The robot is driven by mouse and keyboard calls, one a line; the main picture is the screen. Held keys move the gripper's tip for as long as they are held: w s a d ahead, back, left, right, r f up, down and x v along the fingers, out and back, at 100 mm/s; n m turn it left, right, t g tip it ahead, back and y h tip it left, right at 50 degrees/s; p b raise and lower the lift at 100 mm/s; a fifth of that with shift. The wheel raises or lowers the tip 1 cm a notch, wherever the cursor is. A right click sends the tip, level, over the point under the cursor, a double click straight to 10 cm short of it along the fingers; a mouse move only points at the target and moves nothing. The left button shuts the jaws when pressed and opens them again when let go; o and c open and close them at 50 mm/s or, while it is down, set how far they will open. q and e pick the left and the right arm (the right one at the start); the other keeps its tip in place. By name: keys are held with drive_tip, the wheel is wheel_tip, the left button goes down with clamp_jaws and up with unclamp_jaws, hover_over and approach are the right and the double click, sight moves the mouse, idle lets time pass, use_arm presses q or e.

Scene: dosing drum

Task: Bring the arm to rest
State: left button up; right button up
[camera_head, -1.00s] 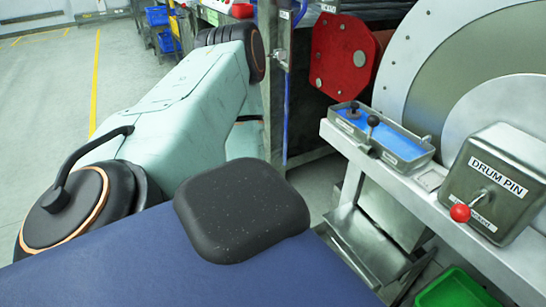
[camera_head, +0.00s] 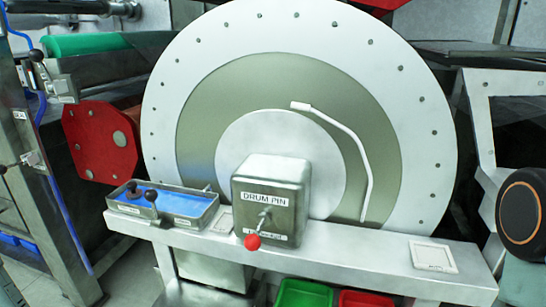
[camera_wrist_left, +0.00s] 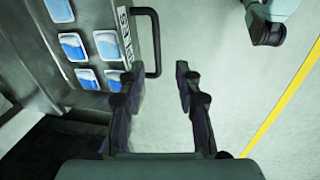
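My left gripper (camera_wrist_left: 161,70) shows in the left wrist view with its two dark fingers apart and nothing between them. Pale floor lies beyond the gap. A black bar handle (camera_wrist_left: 156,42) on a grey panel is just past the left fingertip; I cannot tell the distance between them. My left arm is not visible in the head view now. At the right edge of the head view is a black, orange-ringed joint of my right arm (camera_head: 521,207); its gripper is not in view.
A large white drum disc (camera_head: 200,62) stands behind a grey ledge (camera_head: 340,255). On the ledge are the DRUM PIN box (camera_head: 272,180) with a red-knobbed lever (camera_head: 252,241) and a blue-lined tray (camera_head: 165,204). Green (camera_head: 303,293) and red bins sit below. Blue-white packets (camera_wrist_left: 74,46) line the panel.

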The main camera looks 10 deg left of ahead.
use_arm(q)
drive_tip(key=s+d+r+m+g+p, duration=0.1)
drive_tip(key=s+d+r+m+p, duration=0.1)
drive_tip(key=m, duration=0.6)
drive_tip(key=s+d+r+m+g+p, duration=0.1)
drive_tip(key=s+d+r+m+p, duration=0.2)
drive_tip(key=d+m, duration=0.4)
drive_tip(key=shift+s+d+r+m+p, duration=0.15)
drive_tip(key=shift+s+r+m+p, duration=0.1)
drive_tip(key=shift+r+m+p, duration=0.55)
drive_tip(key=shift+s, duration=0.15)
